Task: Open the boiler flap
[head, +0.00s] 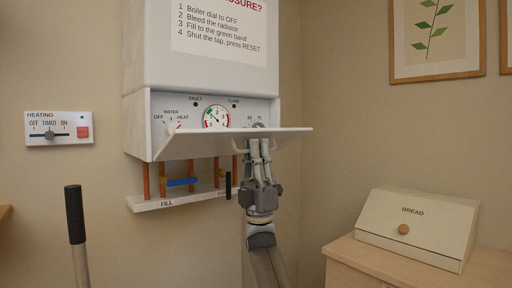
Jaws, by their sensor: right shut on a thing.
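The white boiler (210,60) hangs on the wall near the corner. Its flap (220,146) is hinged down and sticks out toward me, with the control panel (185,108) showing behind it. The panel has a dial marked off, water and heat, a round gauge (216,117) and fault and flame lamps. My right gripper (260,148) is at the flap's outer edge, right of its middle, shut on the flap's pale handle (240,150). The flap's edge partly hides the lower controls. My left gripper is not in view.
Copper pipes (147,180), a blue lever (182,182) and a shelf marked fill (170,203) sit below the boiler. A heating switch (58,128) is on the left wall. A bread box (415,225) stands on a cabinet (345,260) at right. A dark-gripped handle (75,215) rises at lower left.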

